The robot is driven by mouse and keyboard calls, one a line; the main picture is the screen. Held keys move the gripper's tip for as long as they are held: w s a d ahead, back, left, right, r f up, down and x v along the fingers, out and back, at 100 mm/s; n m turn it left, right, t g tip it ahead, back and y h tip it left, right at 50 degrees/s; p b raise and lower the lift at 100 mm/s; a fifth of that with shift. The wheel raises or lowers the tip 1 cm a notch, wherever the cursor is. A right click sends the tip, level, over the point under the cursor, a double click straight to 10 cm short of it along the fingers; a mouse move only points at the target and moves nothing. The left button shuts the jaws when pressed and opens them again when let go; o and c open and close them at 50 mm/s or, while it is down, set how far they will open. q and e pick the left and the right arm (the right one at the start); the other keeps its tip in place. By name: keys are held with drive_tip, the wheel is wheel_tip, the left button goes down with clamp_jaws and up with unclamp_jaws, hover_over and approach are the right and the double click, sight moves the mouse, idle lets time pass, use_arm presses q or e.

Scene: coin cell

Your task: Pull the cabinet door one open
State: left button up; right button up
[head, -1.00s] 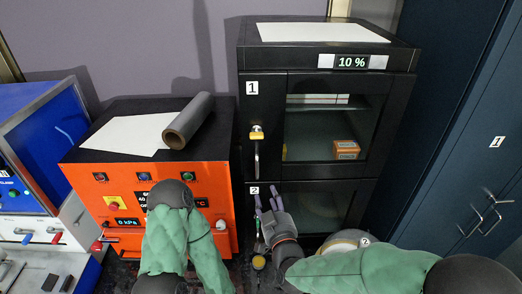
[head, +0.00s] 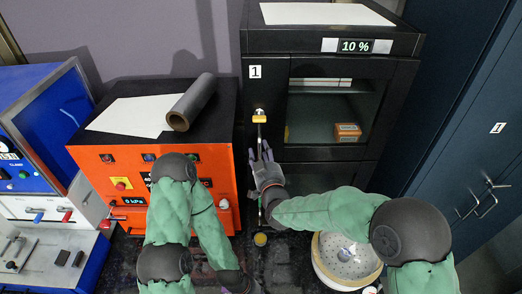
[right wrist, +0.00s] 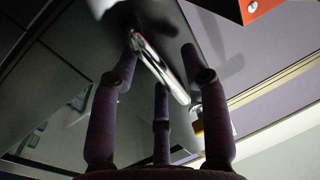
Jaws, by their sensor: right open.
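Cabinet door one (head: 268,95) is the upper door of the black cabinet, marked with a white 1 label and fitted with a glass window. It looks shut. Its upright metal handle (head: 260,133) hangs below a yellow-and-white latch (head: 259,116). My right gripper (head: 264,152) is open in front of the handle's lower part. In the right wrist view the chrome handle (right wrist: 158,68) runs between the spread fingers of my right gripper (right wrist: 162,60); I cannot tell whether they touch it. My left gripper (head: 238,282) is low at the bottom edge, mostly hidden by its arm.
An orange machine (head: 110,172) stands close left of the cabinet, with a grey roll (head: 191,102) on top. A round white container (head: 325,272) sits below my right arm. Orange boxes (head: 347,132) are behind the glass.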

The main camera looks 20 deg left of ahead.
drive_tip(key=shift+w+a, duration=0.1)
drive_tip(key=shift+w, duration=0.15)
drive_tip(key=shift+c, duration=0.3)
clamp_jaws()
